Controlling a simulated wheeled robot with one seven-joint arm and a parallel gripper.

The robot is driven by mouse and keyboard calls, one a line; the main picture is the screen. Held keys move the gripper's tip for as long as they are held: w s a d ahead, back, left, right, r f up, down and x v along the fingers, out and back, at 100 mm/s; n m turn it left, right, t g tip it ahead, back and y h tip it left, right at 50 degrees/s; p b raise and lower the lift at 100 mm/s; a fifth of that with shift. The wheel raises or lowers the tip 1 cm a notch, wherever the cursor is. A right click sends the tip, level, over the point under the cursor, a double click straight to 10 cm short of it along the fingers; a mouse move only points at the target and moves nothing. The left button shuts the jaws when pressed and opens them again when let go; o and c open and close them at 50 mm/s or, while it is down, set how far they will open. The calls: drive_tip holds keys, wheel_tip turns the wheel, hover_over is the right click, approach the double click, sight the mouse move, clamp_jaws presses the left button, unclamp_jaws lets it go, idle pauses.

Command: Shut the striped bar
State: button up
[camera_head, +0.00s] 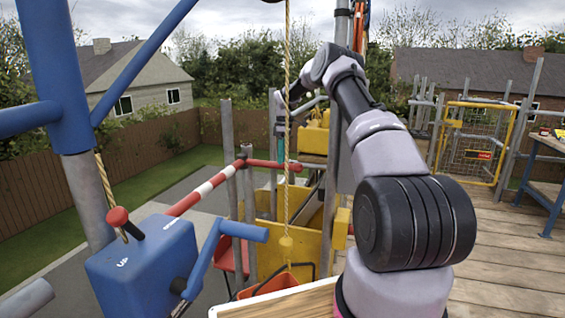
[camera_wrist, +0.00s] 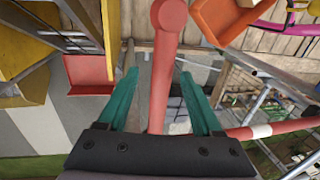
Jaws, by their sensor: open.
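The striped bar (camera_head: 203,188) is red and white and slants out over the ground on the left in the head view. It meets an upright grey post, and a plain red length (camera_head: 270,163) runs on from there to the right. In the wrist view a red bar with a rounded end (camera_wrist: 167,45) runs lengthwise between my fingers, and a red-and-white striped part (camera_wrist: 262,130) shows at right. My gripper (camera_wrist: 157,80) has teal fingers, open on either side of the red bar. In the head view the gripper (camera_head: 281,138) is small, just above the red length; contact cannot be told.
A rope (camera_head: 288,120) hangs beside my gripper, with an orange bucket (camera_head: 272,285) below. A blue winch (camera_head: 145,262) with a crank stands at front left. Grey scaffold posts and yellow panels (camera_head: 312,245) crowd the middle. The plank deck (camera_head: 500,245) at right has free room.

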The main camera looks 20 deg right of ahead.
wheel_tip(320, 180, up, 9)
drive_tip(key=w+d, duration=0.1)
drive_tip(key=shift+w+f, duration=0.2)
drive_tip(key=shift+s, duration=0.1)
